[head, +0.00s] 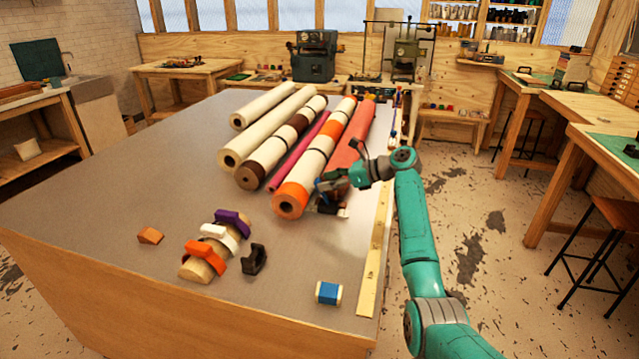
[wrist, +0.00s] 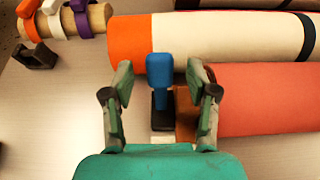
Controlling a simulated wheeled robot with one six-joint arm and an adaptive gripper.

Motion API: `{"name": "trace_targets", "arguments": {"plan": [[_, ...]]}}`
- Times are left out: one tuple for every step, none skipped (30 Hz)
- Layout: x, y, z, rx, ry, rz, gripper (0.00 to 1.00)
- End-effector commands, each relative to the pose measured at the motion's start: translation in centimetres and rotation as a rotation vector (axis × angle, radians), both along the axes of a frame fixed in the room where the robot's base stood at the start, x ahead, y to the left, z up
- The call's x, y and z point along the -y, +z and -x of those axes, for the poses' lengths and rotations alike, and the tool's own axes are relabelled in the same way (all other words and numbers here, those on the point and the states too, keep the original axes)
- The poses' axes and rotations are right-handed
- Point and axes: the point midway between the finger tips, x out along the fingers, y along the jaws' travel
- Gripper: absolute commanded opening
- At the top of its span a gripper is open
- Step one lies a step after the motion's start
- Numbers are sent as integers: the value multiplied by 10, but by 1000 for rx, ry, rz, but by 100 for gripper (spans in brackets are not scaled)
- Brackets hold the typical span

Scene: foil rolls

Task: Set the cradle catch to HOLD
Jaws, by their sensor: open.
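The catch shows in the wrist view as an upright-looking blue lever (wrist: 160,72) on a dark base (wrist: 160,102), beside the orange end of a cream roll (wrist: 210,45). No HOLD marking is legible. My gripper (wrist: 160,80) is open, with one finger on each side of the blue lever and a visible gap on both sides. In the head view my gripper (head: 330,184) is over the near end of the rolls and hides most of the catch. A red roll (wrist: 260,97) lies right of the lever.
Several rolls, including a cream one (head: 262,108), lie side by side on the grey table (head: 120,185). Orange, white and purple clips sit on a wooden rod (head: 193,268). The left tabletop is clear.

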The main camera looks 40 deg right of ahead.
Motion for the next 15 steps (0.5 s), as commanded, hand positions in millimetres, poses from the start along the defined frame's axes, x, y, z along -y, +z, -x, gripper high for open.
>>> {"name": "trace_targets", "arguments": {"plan": [[-5,-3,-5,-1,2,0,58],[-7,-5,-8,-1,2,0,58],[-10,-6,-12,-1,1,0,58],[-11,-7,-14,-1,1,0,58],[-13,-8,-16,-1,1,0,58],[-14,-10,-18,-2,1,1,58],[-15,-10,-19,-2,0,1,58],[-15,-11,-20,-2,0,1,58],[-16,-11,-21,-1,-1,1,58],[-17,-12,-22,-1,-1,1,58],[-17,-12,-22,-1,-1,1,58],[-17,-12,-22,-1,-1,1,58],[-17,-12,-22,-1,-1,1,58],[-17,-12,-22,-1,-1,1,58],[-17,-12,-22,-1,-1,1,58]]}}
